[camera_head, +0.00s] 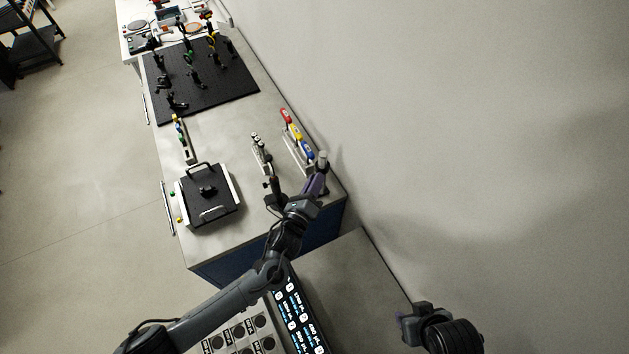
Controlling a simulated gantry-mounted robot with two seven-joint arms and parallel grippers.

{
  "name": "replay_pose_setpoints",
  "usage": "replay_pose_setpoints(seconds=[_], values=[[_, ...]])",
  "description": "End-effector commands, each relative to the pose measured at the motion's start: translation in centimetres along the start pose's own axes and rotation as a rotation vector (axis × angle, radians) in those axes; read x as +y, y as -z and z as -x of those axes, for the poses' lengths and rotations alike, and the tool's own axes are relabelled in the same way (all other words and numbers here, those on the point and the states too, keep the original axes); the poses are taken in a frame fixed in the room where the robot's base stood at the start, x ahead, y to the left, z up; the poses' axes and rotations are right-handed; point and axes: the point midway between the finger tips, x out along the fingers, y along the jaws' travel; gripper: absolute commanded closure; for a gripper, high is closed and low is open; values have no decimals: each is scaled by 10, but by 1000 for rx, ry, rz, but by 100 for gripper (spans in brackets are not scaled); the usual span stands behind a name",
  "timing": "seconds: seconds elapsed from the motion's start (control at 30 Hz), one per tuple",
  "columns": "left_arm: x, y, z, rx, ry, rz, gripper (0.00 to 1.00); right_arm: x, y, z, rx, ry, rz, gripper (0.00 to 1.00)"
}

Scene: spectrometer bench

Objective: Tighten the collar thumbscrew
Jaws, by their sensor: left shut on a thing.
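My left gripper (321,168) is at the right end of the bench, beside the rack with coloured handles. It is shut on a small light grey piece (323,157) at its tip, too small to identify. I cannot make out the collar thumbscrew for certain. My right gripper (402,322) is low at the right, away from the bench. Its fingers are too hidden to tell their state.
A black-topped device with a handle (207,193) sits to the left on the bench. A rack of red, yellow and blue handled tools (298,135) stands near the wall. A black breadboard (235,80) with several posts lies farther back. A lit display panel (297,315) is below my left arm.

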Motion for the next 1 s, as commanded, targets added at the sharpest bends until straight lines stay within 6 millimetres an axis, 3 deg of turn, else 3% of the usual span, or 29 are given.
replay_pose_setpoints(seconds=[0.63, 0.67, 0.8, 1.0], values=[[0, 0, 0, 0, 0, -57, 100, 1, 0, 2, -1, -4, 5, 57], [0, 0, 0, 0, 0, -56, 81, 1, 0, 2, -1, -4, 6, 57], [0, 0, 0, 0, 0, -56, 60, 2, 0, 2, -1, -7, 9, 57], [0, 0, 0, 0, 0, -56, 57, 2, 0, 2, -1, -7, 8, 57]])
